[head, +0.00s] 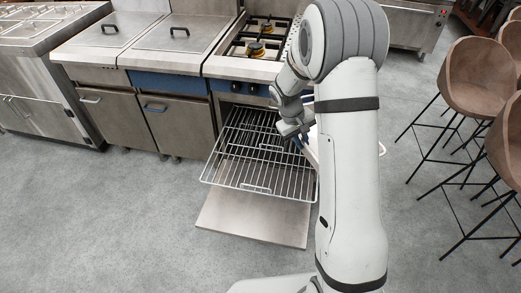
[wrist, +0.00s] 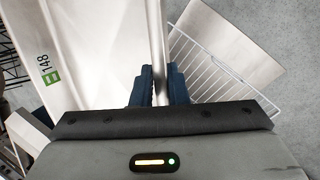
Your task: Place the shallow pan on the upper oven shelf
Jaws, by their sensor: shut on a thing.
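The shallow pan (wrist: 85,60) is pale and nearly white, with a green mark and "148" on it. It fills the left of the wrist view. My gripper (wrist: 160,90) is shut on the pan's rim, with a dark blue finger on each side of it. In the head view my gripper (head: 300,137) is above the right side of the pulled-out wire oven shelf (head: 250,150). Only slivers of the pan (head: 312,152) show there; my arm hides most of it. The shelf shows bare in its visible part, and also in the wrist view (wrist: 205,78).
The oven door (head: 252,217) lies open and flat below the shelf. A gas hob (head: 262,40) is above the oven, with steel cabinets (head: 180,117) to its left. Brown stools (head: 478,75) stand at the right. The grey floor in front is clear.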

